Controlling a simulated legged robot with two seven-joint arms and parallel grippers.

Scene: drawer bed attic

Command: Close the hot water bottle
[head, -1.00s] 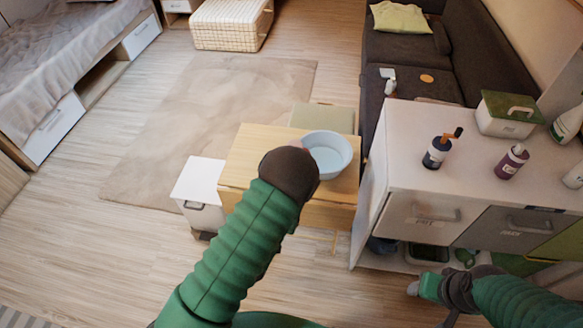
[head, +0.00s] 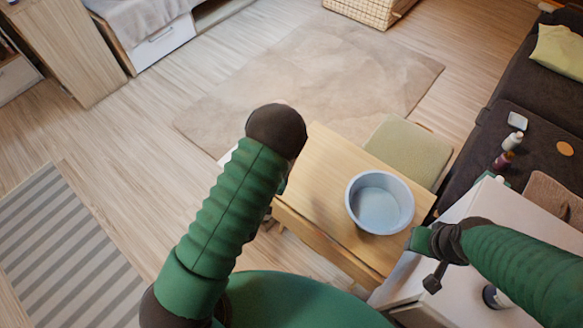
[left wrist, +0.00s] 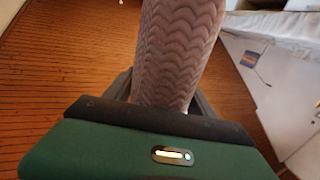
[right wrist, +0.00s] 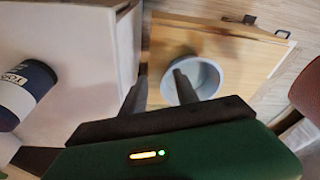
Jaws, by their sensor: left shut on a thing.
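The hot water bottle (left wrist: 178,45) shows in the left wrist view as a long, pinkish-grey body with a zigzag knit texture. My left gripper (left wrist: 168,92) is shut on it, with a finger on each side. Its upper end runs out of the picture, so its opening and cap are hidden. In the head view my own left arm hides the bottle and the left gripper. My right gripper (right wrist: 158,76) is open and empty, its fingers apart above the cabinet and table edges. In the head view it (head: 428,262) is right of the blue bowl (head: 380,203).
The bowl stands on a small wooden table (head: 325,190). A green-topped stool (head: 408,152) is behind it. A white cabinet (head: 520,225) is at right, with a dark blue bottle (right wrist: 22,90) on it. A dark sofa (head: 535,130) is beyond. Open floor and rug lie left.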

